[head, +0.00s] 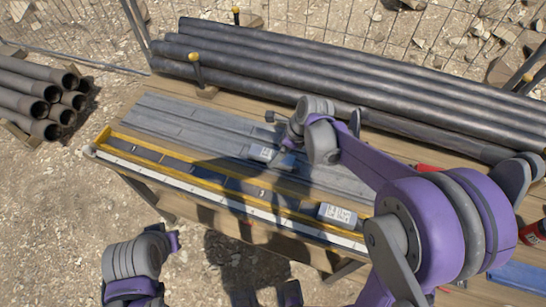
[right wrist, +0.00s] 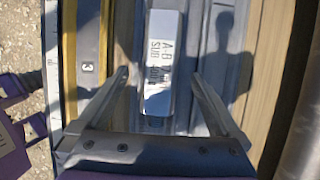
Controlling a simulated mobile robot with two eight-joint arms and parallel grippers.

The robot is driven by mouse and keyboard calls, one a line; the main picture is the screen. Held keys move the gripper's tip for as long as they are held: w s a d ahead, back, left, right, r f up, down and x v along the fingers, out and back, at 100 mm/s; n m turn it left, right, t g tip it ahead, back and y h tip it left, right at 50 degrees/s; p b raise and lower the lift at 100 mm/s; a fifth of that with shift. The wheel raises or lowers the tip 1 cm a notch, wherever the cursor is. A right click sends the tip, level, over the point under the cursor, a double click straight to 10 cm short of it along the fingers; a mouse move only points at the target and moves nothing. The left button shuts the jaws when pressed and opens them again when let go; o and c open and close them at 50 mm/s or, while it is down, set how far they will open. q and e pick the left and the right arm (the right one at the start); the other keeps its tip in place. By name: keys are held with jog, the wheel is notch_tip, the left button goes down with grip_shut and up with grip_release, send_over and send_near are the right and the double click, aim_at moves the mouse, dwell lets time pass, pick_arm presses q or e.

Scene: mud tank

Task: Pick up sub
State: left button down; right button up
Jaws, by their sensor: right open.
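The sub (right wrist: 160,70) is a grey metal piece with a white label reading roughly "A-B SUB 004"; its last digits are hard to read. In the head view the sub (head: 262,154) lies on the grey grooved rack behind the yellow-edged tray. My right gripper (head: 283,160) is low over it, partly hidden by my own wrist. In the right wrist view my right gripper (right wrist: 162,78) is open, one finger on each side of the sub, with no clear contact.
A yellow-edged tray (head: 120,148) with a white ruler strip runs along the table's front. Another labelled piece (head: 338,213) is at its right end. Long dark pipes (head: 300,70) lie behind the rack. Shorter pipes (head: 35,90) are stacked on the ground at left. A red can (head: 532,234) is at right.

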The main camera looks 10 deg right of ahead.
aim_at(274, 155)
jog(key=shift+x, duration=1.55)
grip_shut()
